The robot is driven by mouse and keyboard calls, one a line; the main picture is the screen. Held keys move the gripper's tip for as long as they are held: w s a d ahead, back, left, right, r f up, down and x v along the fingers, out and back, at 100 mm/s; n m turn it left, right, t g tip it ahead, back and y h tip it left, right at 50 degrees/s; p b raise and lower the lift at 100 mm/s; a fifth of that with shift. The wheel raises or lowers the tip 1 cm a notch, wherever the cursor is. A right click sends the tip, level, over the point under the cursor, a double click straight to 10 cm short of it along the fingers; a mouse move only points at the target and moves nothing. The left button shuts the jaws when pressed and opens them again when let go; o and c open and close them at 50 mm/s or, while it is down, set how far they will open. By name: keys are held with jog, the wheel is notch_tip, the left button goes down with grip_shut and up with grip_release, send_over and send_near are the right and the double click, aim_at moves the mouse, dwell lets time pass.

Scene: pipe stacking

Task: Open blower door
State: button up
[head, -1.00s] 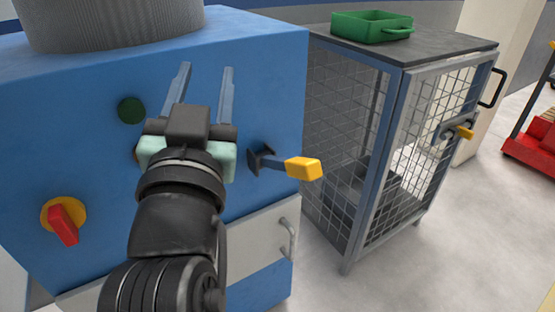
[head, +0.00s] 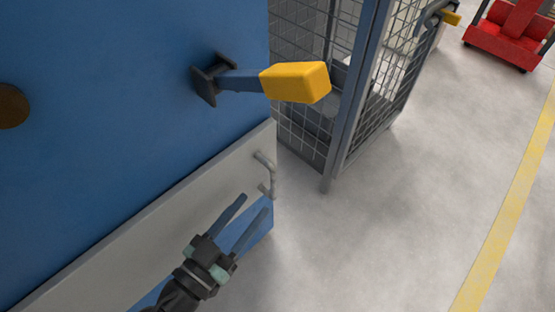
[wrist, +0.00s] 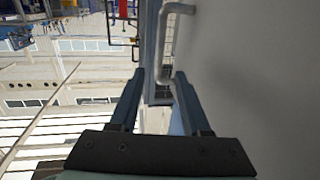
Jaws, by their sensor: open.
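The blower door is a light grey panel (head: 140,225) low on the blue blower cabinet, and it appears shut. Its grey bar handle (head: 267,172) is at the door's right end. My gripper (head: 254,204) is open and empty, its two fingers pointing toward the handle from just below it in the head view. In the wrist view the handle (wrist: 167,45) shows beyond the fingertips of my gripper (wrist: 160,74), a little above the gap between them, with the pale door surface (wrist: 255,80) at the right. I see no contact with the handle.
A blue lever with a yellow grip (head: 298,82) sticks out from the cabinet (head: 130,80) above the handle. A wire mesh cage (head: 345,90) stands behind and to the right. A red cart (head: 512,35) is farther off. The floor (head: 410,220) at the right is clear.

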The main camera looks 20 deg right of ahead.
jog(key=b+x, duration=0.3)
jog(key=x, duration=0.8)
jog(key=shift+d, duration=0.25)
jog(key=shift+w+r, duration=0.1)
grip_shut()
dwell(0.8)
